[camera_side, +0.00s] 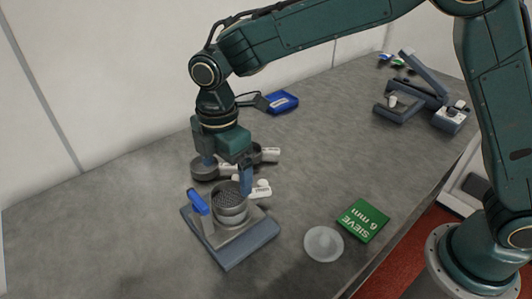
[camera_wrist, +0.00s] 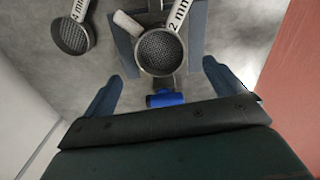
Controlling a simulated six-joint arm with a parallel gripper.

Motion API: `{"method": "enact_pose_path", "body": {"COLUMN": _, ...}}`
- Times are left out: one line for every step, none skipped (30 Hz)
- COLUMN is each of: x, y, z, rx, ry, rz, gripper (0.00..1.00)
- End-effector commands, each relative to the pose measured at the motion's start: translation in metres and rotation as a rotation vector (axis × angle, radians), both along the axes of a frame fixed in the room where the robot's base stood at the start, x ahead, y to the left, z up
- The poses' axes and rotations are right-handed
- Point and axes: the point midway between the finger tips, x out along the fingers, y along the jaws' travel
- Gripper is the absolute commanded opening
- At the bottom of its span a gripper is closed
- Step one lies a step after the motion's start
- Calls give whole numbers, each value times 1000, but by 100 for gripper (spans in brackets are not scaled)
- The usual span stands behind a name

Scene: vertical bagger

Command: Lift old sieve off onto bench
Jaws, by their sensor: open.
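A round mesh sieve (camera_side: 229,194) sits on a grey stand (camera_side: 246,249). In the wrist view this sieve (camera_wrist: 160,53) has a white handle marked "2 mm" (camera_wrist: 179,14). A blue lever (camera_side: 198,202) stands upright at the stand's left; it appears as a blue knob (camera_wrist: 165,99) in the wrist view. My gripper (camera_side: 228,172) is open above the stand, pointing down. In the wrist view its two blue fingers (camera_wrist: 161,88) are spread wide with nothing between them, short of the sieve. Whether a finger touches the sieve is unclear.
A "4 mm" sieve (camera_wrist: 73,37) lies on the bench beside the stand. A green "SIEVE 6 mm" card (camera_side: 363,220) and a clear round dish (camera_side: 323,243) lie to the right. The bench's left side (camera_side: 100,235) is clear.

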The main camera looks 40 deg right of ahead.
Motion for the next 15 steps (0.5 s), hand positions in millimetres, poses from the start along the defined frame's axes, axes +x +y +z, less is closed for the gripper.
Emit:
{"method": "enact_pose_path", "body": {"x": -1, "y": 0, "z": -8, "rx": -2, "ry": 4, "rz": 0, "gripper": 95}}
{"method": "enact_pose_path", "body": {"x": -1, "y": 0, "z": -12, "rx": -1, "ry": 3, "rz": 0, "gripper": 95}}
{"method": "enact_pose_path", "body": {"x": -1, "y": 0, "z": -18, "rx": -2, "ry": 3, "rz": 0, "gripper": 95}}
{"method": "enact_pose_path", "body": {"x": -1, "y": 0, "z": -22, "rx": -1, "ry": 3, "rz": 0, "gripper": 95}}
{"method": "enact_pose_path", "body": {"x": -1, "y": 0, "z": -27, "rx": -2, "ry": 4, "rz": 0, "gripper": 95}}
{"method": "enact_pose_path", "body": {"x": -1, "y": 0, "z": -32, "rx": -2, "ry": 4, "rz": 0, "gripper": 95}}
{"method": "enact_pose_path", "body": {"x": -1, "y": 0, "z": -36, "rx": -1, "ry": 3, "rz": 0, "gripper": 95}}
{"method": "enact_pose_path", "body": {"x": -1, "y": 0, "z": -40, "rx": -1, "ry": 3, "rz": 0, "gripper": 95}}
{"method": "enact_pose_path", "body": {"x": -1, "y": 0, "z": -44, "rx": -1, "ry": 3, "rz": 0, "gripper": 95}}
{"method": "enact_pose_path", "body": {"x": -1, "y": 0, "z": -48, "rx": -1, "ry": 2, "rz": 0, "gripper": 95}}
{"method": "enact_pose_path", "body": {"x": -1, "y": 0, "z": -51, "rx": -1, "ry": 3, "rz": 0, "gripper": 95}}
{"method": "enact_pose_path", "body": {"x": -1, "y": 0, "z": -54, "rx": -1, "ry": 3, "rz": 0, "gripper": 95}}
{"method": "enact_pose_path", "body": {"x": -1, "y": 0, "z": -57, "rx": -1, "ry": 2, "rz": 0, "gripper": 95}}
{"method": "enact_pose_path", "body": {"x": 0, "y": 0, "z": -59, "rx": -1, "ry": 1, "rz": 0, "gripper": 95}}
{"method": "enact_pose_path", "body": {"x": -1, "y": 0, "z": -62, "rx": -1, "ry": 2, "rz": 0, "gripper": 95}}
